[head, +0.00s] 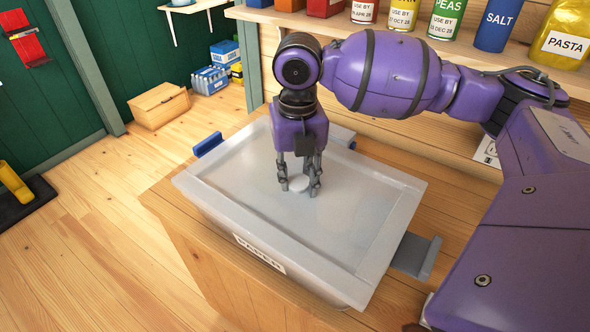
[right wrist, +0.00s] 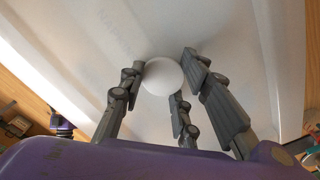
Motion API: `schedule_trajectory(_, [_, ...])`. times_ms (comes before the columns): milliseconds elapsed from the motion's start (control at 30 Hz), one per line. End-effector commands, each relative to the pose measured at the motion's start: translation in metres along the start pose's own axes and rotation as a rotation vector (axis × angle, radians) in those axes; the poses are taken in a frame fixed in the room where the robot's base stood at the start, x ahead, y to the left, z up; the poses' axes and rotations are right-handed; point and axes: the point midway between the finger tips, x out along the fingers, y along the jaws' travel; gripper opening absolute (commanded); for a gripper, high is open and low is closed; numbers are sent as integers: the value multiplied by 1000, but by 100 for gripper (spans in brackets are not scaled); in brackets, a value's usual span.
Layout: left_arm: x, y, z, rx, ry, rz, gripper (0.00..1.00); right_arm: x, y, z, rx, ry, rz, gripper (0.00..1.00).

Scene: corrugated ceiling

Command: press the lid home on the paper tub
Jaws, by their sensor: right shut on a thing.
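The paper tub (head: 258,277) is a pale see-through box with a white label on its front. It stands on a wooden chest top. Its wide pale lid (head: 235,183) lies over the top. I cannot tell whether the lid's rim is fully down all round. My right gripper (head: 299,182) points down at the lid's middle, its fingers shut around the round white knob (head: 298,186). The right wrist view shows the knob (right wrist: 163,76) between the fingers, with the lid (right wrist: 110,40) behind it.
A blue handle (head: 208,145) sticks out at the tub's left and a grey one (head: 418,257) at its right. A shelf (head: 400,32) with jars and tins runs behind.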

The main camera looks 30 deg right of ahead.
Motion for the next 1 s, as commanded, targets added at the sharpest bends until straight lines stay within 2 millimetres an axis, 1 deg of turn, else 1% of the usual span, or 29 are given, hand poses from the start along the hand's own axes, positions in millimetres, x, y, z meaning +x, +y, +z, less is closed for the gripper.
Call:
schedule_trajectory(233, [0, 0, 0, 0, 0, 0, 74, 0, 0, 0, 0, 0, 0, 0])
schedule_trajectory(267, [0, 0, 0, 0, 0, 0, 74, 0, 0, 0, 0, 0, 0, 34])
schedule_trajectory(400, [0, 0, 0, 0, 0, 0, 74, 0, 0, 0, 0, 0, 0, 52])
schedule_trajectory(633, [0, 0, 0, 0, -1, 1, 74, 0, 0, 0, 0, 1, 0, 52])
schedule_trajectory(767, [0, 0, 0, 0, -1, 0, 74, 1, 0, 0, 0, 1, -1, 70])
schedule_trajectory(800, [0, 0, 0, 0, -1, 0, 74, 0, 0, 0, 0, 1, -1, 71])
schedule_trajectory(1000, [0, 0, 0, 0, -1, 0, 74, 0, 0, 0, 0, 1, -1, 71])
